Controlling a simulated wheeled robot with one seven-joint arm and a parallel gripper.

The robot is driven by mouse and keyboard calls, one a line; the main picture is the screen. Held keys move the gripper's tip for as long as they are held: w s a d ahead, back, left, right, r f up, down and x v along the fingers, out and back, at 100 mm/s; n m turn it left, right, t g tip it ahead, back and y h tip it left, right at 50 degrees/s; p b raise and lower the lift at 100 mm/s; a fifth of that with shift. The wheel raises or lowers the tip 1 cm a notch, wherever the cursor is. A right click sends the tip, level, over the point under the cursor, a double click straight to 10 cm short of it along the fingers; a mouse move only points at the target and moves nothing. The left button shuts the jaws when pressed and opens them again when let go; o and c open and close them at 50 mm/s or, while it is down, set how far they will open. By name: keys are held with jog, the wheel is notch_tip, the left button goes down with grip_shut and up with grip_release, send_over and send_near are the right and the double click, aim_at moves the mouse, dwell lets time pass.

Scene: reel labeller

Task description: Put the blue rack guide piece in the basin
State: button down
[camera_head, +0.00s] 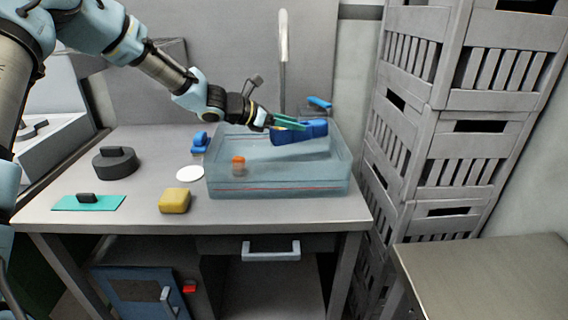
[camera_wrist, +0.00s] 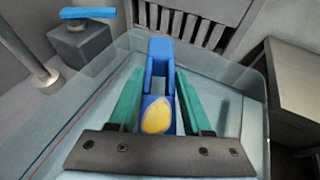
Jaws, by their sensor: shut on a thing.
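My gripper (camera_head: 287,122) reaches over the clear basin (camera_head: 280,188) on the bench. Its green fingers are shut on the blue rack guide piece (camera_head: 301,132), which is over the basin's far right part. In the wrist view the piece (camera_wrist: 160,70) lies between the two fingers (camera_wrist: 160,100), and a yellow oval shows near its close end. The basin's wall (camera_wrist: 250,95) surrounds it in that view. I cannot tell whether the piece touches the basin floor.
An orange item (camera_head: 238,162) is at the basin's left. A yellow block (camera_head: 174,200), white disc (camera_head: 190,174), dark round weight (camera_head: 115,163), teal plate (camera_head: 75,203) and blue item (camera_head: 200,143) are on the bench. A tap (camera_head: 284,60) stands behind; stacked grey crates (camera_head: 440,160) stand right.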

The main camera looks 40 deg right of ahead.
notch_tip(320, 180, down, 8)
jog(key=shift+r+p, duration=0.15)
jog(key=shift+p, duration=0.6)
jog(key=shift+f, duration=0.2)
jog(key=shift+f, duration=0.2)
jog(key=shift+c, duration=1.7)
grip_release()
jog(key=shift+r, duration=0.1)
